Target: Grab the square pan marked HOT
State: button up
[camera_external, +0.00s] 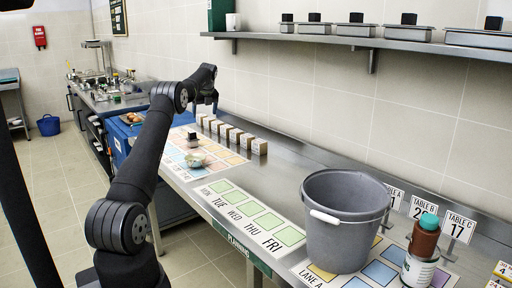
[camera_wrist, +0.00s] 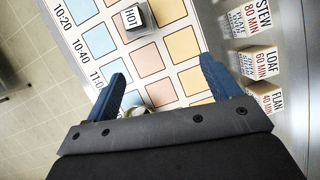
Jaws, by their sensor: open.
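A small square item with a white label reading HOT (camera_wrist: 136,18) sits on the coloured time chart near the top of the wrist view. It shows in the external view as a small dark item (camera_external: 192,138). My gripper (camera_wrist: 163,72) is open and empty, with its blue fingers apart over the chart. The HOT item lies ahead of the fingertips, not between them.
Several labelled wooden blocks (camera_wrist: 254,62), reading STEW, LOAF and FLAN, stand right of the chart, also in the external view (camera_external: 231,135). A grey bucket (camera_external: 344,215) and a brown bottle (camera_external: 423,240) stand at the near end. Several lidded pans (camera_external: 355,30) sit on the wall shelf.

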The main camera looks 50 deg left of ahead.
jog(key=s+a+f, duration=0.1)
jog(key=s+a, duration=0.2)
jog(key=a, duration=0.1)
send_over(193, 139)
jog(key=f, duration=1)
jog(key=shift+w+d, duration=0.4)
jog(key=shift+s+d+x, duration=0.1)
jog(key=shift+s+x, duration=0.05)
jog(key=shift+x, duration=0.9)
jog(key=shift+s+d+x, duration=0.1)
jog(key=shift+s+x, duration=0.05)
jog(key=shift+x, duration=0.95)
jog(key=shift+s+d+x, duration=0.1)
jog(key=shift+x, duration=0.95)
jog(key=c, duration=1.2)
jog(key=shift+a, duration=0.1)
